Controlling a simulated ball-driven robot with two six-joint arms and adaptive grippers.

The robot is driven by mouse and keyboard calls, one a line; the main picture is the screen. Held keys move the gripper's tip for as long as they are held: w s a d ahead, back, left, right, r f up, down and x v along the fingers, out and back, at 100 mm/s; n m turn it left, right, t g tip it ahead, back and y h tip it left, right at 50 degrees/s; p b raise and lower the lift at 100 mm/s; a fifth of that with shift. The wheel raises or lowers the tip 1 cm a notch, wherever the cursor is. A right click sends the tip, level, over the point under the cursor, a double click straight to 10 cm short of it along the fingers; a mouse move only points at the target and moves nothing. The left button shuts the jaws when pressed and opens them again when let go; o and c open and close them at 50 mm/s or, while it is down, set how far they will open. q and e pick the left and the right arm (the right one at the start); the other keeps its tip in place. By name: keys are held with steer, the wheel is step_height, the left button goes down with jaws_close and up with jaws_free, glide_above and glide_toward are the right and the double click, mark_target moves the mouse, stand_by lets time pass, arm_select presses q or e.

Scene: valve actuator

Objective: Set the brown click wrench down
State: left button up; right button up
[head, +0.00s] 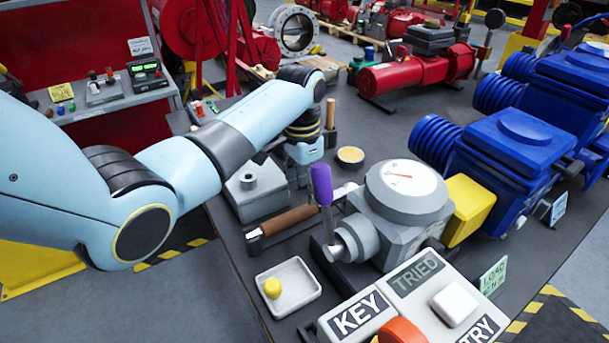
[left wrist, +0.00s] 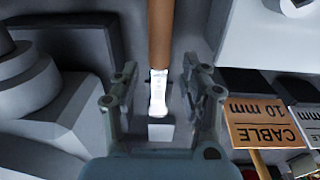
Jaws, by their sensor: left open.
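The brown click wrench (head: 290,220) lies low over the dark bench, left of the grey valve actuator (head: 395,210), with its brown handle toward the near left. I cannot tell exactly what bears it. In the left wrist view, its brown shaft (left wrist: 159,40) and bright metal part (left wrist: 158,92) lie between the spread fingers, with gaps on both sides. My left gripper (head: 303,165) points down behind the wrench in the head view, its fingertips partly hidden. The open jaws also show in the left wrist view (left wrist: 160,98). My right gripper is not in view.
A purple-handled lever (head: 322,187) stands close to the wrench. A grey block with a knob (head: 250,190) is to the left; a white tray (head: 270,305) with a yellow piece is nearer. A cable label (left wrist: 262,124) lies right of the jaws in the wrist view.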

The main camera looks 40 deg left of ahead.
arm_select(q)
steer(key=shift+r, duration=1.55)
